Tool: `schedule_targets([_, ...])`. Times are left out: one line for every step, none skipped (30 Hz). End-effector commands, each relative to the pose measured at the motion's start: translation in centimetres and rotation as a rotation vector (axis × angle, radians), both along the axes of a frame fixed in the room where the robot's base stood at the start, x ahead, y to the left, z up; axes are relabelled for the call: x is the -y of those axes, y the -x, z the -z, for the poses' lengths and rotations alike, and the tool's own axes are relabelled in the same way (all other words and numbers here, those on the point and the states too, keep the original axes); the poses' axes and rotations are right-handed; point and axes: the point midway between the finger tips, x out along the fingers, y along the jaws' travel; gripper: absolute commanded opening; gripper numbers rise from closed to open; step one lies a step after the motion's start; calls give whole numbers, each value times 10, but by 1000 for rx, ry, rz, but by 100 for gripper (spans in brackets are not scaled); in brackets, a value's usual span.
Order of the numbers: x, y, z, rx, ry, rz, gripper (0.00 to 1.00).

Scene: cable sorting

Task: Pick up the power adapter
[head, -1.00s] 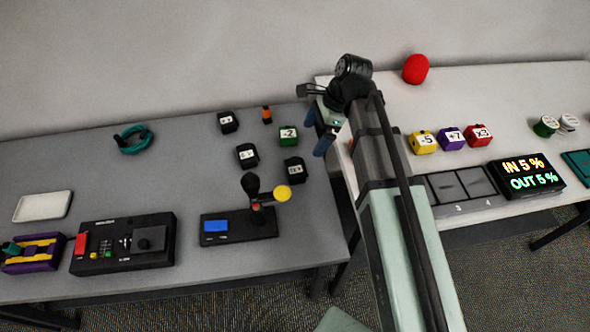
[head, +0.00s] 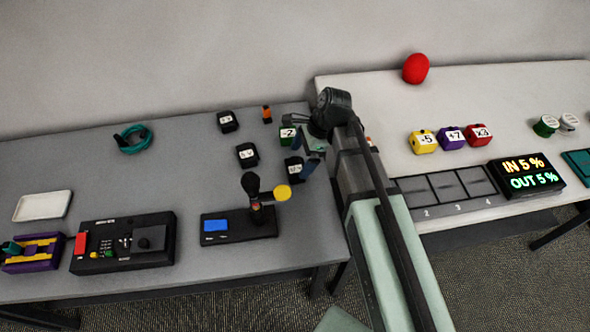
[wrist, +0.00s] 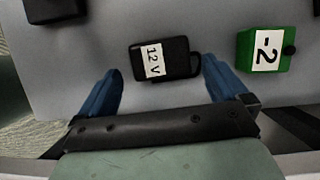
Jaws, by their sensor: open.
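Several black power adapters with white labels lie on the grey table. One, labelled 12 V (wrist: 157,60), lies just ahead of my open fingers in the wrist view. It also shows in the head view (head: 292,170), partly covered by my gripper. My gripper (head: 303,157) is above the table near it, empty, with blue fingers (wrist: 162,88) spread to either side. Another black adapter (head: 247,155) lies to its left, and a further one (head: 228,121) lies behind that. In the wrist view a dark block (wrist: 52,9) is cut off at the top left.
A green -2 block (wrist: 264,50) lies right of the 12 V adapter. A control box (head: 238,226) with a black-knobbed lever and yellow disc stands in front. A teal cable coil (head: 133,139) lies at the left. The white table (head: 375,95) adjoins at the right.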

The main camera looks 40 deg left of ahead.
Motion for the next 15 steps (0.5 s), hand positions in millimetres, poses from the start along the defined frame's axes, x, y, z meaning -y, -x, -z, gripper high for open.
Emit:
schedule_targets([-1,1,3,-1,1,0,100])
schedule_targets([-1,2,5,0,0,0,100])
schedule_targets([-2,3,8,0,0,0,100])
schedule_targets([-3,4,11,-1,1,0,100])
schedule_targets([-4,5,14,-1,1,-1,100])
schedule_targets([-5,7,18,-2,2,-1,100])
schedule_targets([-6,8,22,-2,2,-1,100])
schedule_targets([-7,9,25,-1,1,-1,100])
schedule_targets([-8,11,30,-1,1,0,100])
schedule_targets([-9,12,33,-1,1,-1,100])
schedule_targets([-10,12,36,-1,1,-1,100])
schedule_targets([-11,13,40,-1,1,-1,100])
schedule_targets([-12,14,42,-1,1,0,100])
schedule_targets([-12,14,43,0,0,0,100])
schedule_targets([-13,15,45,0,0,0,100])
